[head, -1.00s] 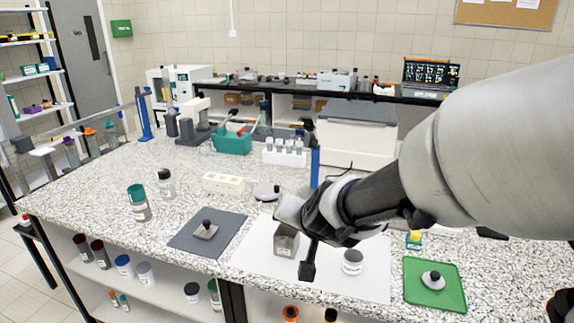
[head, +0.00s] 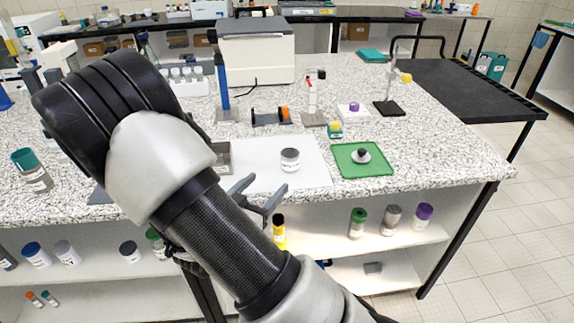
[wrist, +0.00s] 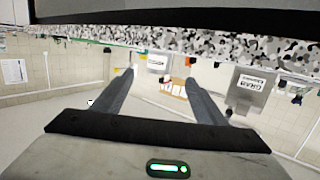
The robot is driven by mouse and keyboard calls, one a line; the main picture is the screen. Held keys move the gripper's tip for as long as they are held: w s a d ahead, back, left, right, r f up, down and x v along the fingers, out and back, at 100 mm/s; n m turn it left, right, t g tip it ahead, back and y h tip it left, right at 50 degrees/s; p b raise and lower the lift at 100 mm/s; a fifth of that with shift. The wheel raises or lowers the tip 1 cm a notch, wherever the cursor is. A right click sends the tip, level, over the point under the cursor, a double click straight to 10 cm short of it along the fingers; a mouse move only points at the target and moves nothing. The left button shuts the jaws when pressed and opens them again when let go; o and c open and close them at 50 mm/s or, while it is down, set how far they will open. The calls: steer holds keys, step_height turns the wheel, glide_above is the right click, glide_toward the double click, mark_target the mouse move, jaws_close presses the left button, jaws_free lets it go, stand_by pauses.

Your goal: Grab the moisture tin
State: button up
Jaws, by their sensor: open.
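A short round metal tin with a white label (head: 290,160), which looks like the moisture tin, stands upright on a white sheet (head: 310,178). In the wrist view, a pale labelled thing that seems to be the tin (wrist: 157,63) shows beyond and between my fingers. My gripper (head: 262,193) is open and empty, in front of the tin by the bench's front edge. It does not touch the tin.
A grey metal box (head: 222,158) stands left of the tin, partly behind my arm. A green mat (head: 378,168) with a knobbed piece (head: 361,155) lies to the right. Shelves with jars sit under the bench.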

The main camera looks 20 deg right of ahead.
mark_target(286, 166)
steer(key=x, duration=1)
steer(key=shift+f, duration=0.15)
steer(key=shift+b+x, duration=0.45)
steer(key=shift+x, duration=2.15)
steer(key=shift+s+f, duration=0.1)
steer(key=c, duration=1.1)
